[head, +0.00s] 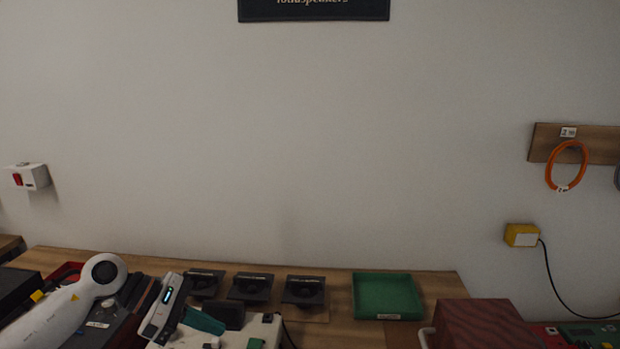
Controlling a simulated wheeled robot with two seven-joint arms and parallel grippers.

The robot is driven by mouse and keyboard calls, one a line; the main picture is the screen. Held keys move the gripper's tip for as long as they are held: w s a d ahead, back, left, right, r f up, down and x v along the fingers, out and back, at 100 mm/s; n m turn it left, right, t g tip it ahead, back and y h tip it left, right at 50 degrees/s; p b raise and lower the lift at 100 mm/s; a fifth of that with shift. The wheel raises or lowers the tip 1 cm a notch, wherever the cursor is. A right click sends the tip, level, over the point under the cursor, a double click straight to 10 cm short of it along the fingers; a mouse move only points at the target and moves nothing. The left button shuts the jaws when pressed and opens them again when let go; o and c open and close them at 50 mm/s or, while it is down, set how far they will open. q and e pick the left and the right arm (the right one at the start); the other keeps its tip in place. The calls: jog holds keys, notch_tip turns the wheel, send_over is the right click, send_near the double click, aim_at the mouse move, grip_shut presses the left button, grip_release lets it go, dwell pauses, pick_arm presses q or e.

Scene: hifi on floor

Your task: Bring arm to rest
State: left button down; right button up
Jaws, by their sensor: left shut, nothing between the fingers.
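My left arm comes in from the lower left, its white links bent at a round joint. My left gripper (168,308), a white body with a small lit green strip, is low over the left part of the wooden bench (345,332). It is shut, with nothing seen held in it. Its fingertips are hard to make out against the dark and teal things around it. My right arm and right gripper are not in view.
Dark square units (250,288) stand in a row behind the gripper. A green tray (387,296) lies right of them, and a reddish-brown box (480,325) stands at the front right. A white item (268,329) lies close beside the gripper. The wall above is mostly bare.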

pick_arm(q)
jog(key=d+r+n+t+h, duration=0.55)
jog(key=d+n+h, duration=0.25)
jog(key=d+n, duration=0.2)
jog(key=s+a+f+n+t+y, duration=0.35)
jog(key=a+f+n+y, duration=0.4)
jog(key=n, duration=0.95)
jog(key=s+a+f+n+t+y, duration=0.4)
jog(key=f+n+y, duration=0.65)
jog(key=n, duration=0.65)
jog(key=s+a+f+n+g, duration=0.1)
jog(key=s+f+n+g, duration=0.4)
jog(key=s, duration=0.5)
jog(key=s+f+n+g, duration=0.3)
jog(key=s+f+g, duration=0.25)
jog(key=s, duration=0.45)
notch_tip(320, 180, down, 25)
jog(key=g+b, duration=0.2)
jog(key=b, duration=0.1)
jog(key=s+a+f+m+b, duration=0.1)
jog(key=s+a+f+b, duration=0.1)
jog(key=s+f, duration=1.5)
notch_tip(320, 180, down, 4)
jog(key=shift+s+a+f+g+y, duration=0.1)
jog(key=shift+s+a+g+y, duration=0.15)
jog(key=shift+a+g+y, duration=0.3)
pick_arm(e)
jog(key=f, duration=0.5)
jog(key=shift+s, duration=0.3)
